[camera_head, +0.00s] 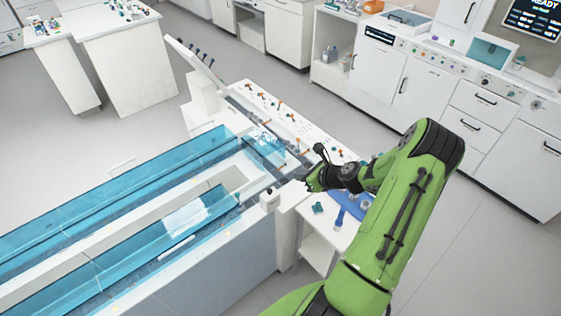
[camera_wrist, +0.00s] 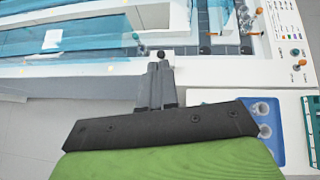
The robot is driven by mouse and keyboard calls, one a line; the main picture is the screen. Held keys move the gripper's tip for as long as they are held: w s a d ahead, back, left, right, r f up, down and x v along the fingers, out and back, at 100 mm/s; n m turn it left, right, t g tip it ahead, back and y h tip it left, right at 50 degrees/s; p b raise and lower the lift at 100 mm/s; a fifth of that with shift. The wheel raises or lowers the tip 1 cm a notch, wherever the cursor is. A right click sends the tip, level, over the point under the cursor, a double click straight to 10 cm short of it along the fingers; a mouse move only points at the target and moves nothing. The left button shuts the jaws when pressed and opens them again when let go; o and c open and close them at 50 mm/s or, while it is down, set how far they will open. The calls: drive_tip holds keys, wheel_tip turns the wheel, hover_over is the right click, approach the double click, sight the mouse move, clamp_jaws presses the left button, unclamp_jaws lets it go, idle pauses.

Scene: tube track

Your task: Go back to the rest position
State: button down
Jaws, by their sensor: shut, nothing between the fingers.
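My green arm reaches in from the lower right in the head view. My gripper (camera_head: 308,182) is at its end, above the near right end of the tube track. In the wrist view my gripper (camera_wrist: 160,68) has its two grey fingers side by side, shut and empty. The fingertips point at the white edge of the track (camera_wrist: 100,70). A small dark round knob (camera_wrist: 160,54) shows just past the fingertips; I cannot tell whether they touch it. The track's blue clear channels (camera_head: 110,190) run to the left in the head view.
A side table with a blue tray (camera_head: 352,207) stands below my forearm; the tray also shows in the wrist view (camera_wrist: 268,110). A white panel (camera_head: 255,98) with several orange-topped knobs lies behind the gripper. White cabinets (camera_head: 400,85) line the back. The floor (camera_head: 480,245) at right is clear.

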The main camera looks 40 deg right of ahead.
drive_tip(key=shift+w, duration=0.2)
drive_tip(key=s+a+r+n+g+b, duration=0.1)
drive_tip(key=a+r+n+g+b, duration=0.15)
drive_tip(key=a+r+n, duration=0.45)
drive_tip(key=s+a+r+n+g+b, duration=0.2)
drive_tip(key=a+r+n+g, duration=0.1)
drive_tip(key=a+n, duration=0.7)
drive_tip(key=s+a+r+n+h+b, duration=0.1)
drive_tip(key=s+a+r+n+b, duration=0.1)
drive_tip(key=s+n, duration=0.6)
drive_tip(key=s+a+r+n+h+b, duration=0.1)
drive_tip(key=s+a+r+n+b, duration=0.1)
drive_tip(key=s+a+r+n, duration=0.2)
drive_tip(key=s+a+n, duration=0.3)
drive_tip(key=s+n, duration=0.1)
drive_tip(key=s, duration=0.3)
drive_tip(key=shift+r+t, duration=0.3)
drive_tip(key=shift+t, duration=0.05)
drive_tip(key=shift+d, duration=0.15)
